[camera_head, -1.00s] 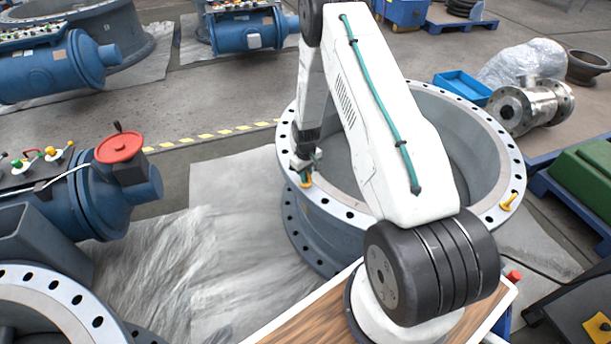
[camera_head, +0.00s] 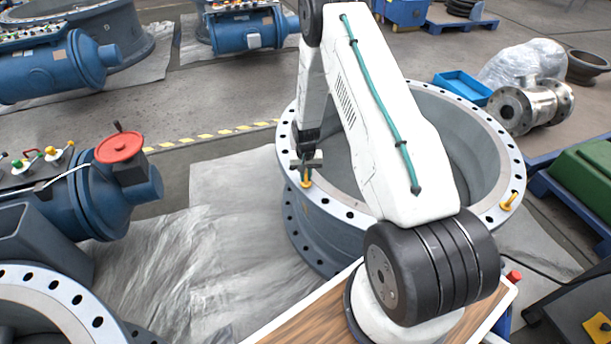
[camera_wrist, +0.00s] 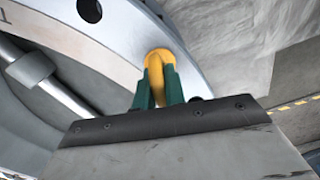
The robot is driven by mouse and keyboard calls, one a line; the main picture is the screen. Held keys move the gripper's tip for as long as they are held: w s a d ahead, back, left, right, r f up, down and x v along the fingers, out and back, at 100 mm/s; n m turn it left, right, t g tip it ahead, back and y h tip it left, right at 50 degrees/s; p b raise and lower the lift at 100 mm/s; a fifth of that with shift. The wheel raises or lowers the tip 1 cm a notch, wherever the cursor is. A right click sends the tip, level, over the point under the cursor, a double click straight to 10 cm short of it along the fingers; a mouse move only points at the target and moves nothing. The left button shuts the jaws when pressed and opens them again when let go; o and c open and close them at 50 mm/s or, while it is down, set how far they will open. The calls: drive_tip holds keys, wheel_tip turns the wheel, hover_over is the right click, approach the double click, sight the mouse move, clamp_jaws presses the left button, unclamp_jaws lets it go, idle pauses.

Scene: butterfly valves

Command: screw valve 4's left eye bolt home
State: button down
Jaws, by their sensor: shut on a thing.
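The valve (camera_head: 349,213) is a large grey ring body with a pale drilled flange, in the middle of the head view. A yellow eye bolt (camera_head: 306,183) stands at the left of its flange. In the wrist view the same yellow eye bolt (camera_wrist: 158,70) rises from the flange face between two green fingers. My gripper (camera_wrist: 158,88) is shut on the eye bolt's ring; in the head view my gripper (camera_head: 306,167) is small above the flange. The thread and the bolt's seat are hidden. A second yellow eye bolt (camera_head: 509,201) stands on the flange's right side.
A blue valve actuator with a red handwheel (camera_head: 120,147) stands at the left. A blue tray (camera_head: 462,87), metal pipe fitting (camera_head: 530,105) and green case (camera_head: 585,165) lie to the right. Crumpled sheeting (camera_head: 235,215) covers floor left of the valve.

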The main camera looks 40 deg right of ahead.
drive_tip(key=m, duration=1.4)
drive_tip(key=shift+m, duration=0.3)
drive_tip(key=m, duration=0.3)
drive_tip(key=shift+m, duration=0.3)
drive_tip(key=m, duration=0.3)
drive_tip(key=shift+m, duration=0.4)
drive_tip(key=m, duration=0.3)
drive_tip(key=shift+m, duration=2.1)
drive_tip(key=shift+w, duration=0.1)
